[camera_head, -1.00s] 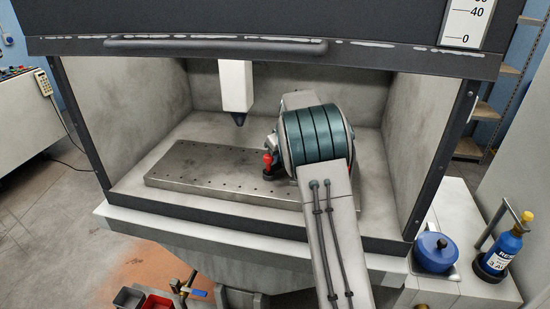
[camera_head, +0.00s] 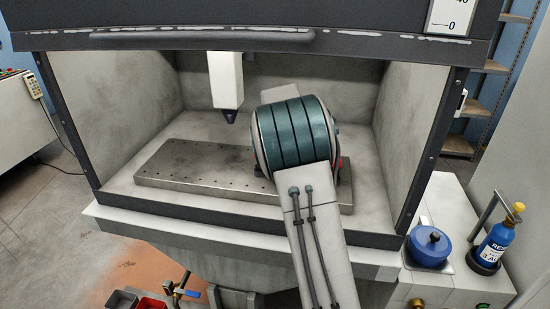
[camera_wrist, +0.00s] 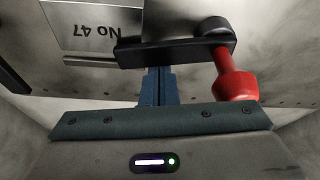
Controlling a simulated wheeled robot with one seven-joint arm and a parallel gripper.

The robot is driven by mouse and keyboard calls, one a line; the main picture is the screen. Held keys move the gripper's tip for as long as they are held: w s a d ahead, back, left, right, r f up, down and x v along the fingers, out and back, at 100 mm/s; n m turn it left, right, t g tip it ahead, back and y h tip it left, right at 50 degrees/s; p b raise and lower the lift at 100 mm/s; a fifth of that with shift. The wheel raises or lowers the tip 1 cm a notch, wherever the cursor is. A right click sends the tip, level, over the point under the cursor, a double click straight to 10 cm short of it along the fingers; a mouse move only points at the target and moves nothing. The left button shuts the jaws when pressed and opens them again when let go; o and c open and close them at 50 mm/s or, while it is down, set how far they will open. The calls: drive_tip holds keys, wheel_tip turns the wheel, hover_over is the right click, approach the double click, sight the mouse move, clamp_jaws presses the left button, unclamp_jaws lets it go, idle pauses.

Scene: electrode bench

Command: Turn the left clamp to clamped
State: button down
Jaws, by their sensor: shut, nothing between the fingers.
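In the wrist view a clamp with a black arm (camera_wrist: 180,50) and a red handle (camera_wrist: 236,84) stands close in front of my gripper (camera_wrist: 158,74). The red handle points towards the camera, to the right of the fingers. My blue fingers are shut together and empty, their tips at the black arm's edge; I cannot tell whether they touch it. In the head view my arm hides the gripper and most of the clamping area. A bit of red (camera_head: 340,166) shows right of my arm. I cannot tell which clamp the wrist view shows.
The perforated metal plate (camera_head: 185,168) lies on the floor of the grey enclosure. A white tool head (camera_head: 226,80) hangs above it, left of my arm. In the wrist view a metal block marked No 47 (camera_wrist: 95,28) sits beside the clamp. The plate's left side is clear.

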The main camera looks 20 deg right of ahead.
drive_tip(key=shift+s+b, duration=0.4)
drive_tip(key=shift+s, duration=0.25)
idle(0.4)
drive_tip(key=d+v, duration=0.1)
drive_tip(key=v, duration=1.1)
drive_tip(key=s+a+f+n, duration=0.1)
drive_tip(key=s+a+f, duration=0.1)
drive_tip(key=s, duration=0.9)
drive_tip(key=s+a+f+n, duration=0.1)
drive_tip(key=s+a+f, duration=0.2)
drive_tip(key=s, duration=0.8)
drive_tip(key=s+a+f+y, duration=0.1)
drive_tip(key=s+a+f, duration=0.2)
drive_tip(key=s, duration=0.8)
drive_tip(key=shift+s+f+n+g+b, duration=0.3)
drive_tip(key=shift+s+f+n+b, duration=0.1)
drive_tip(key=shift+b, duration=0.05)
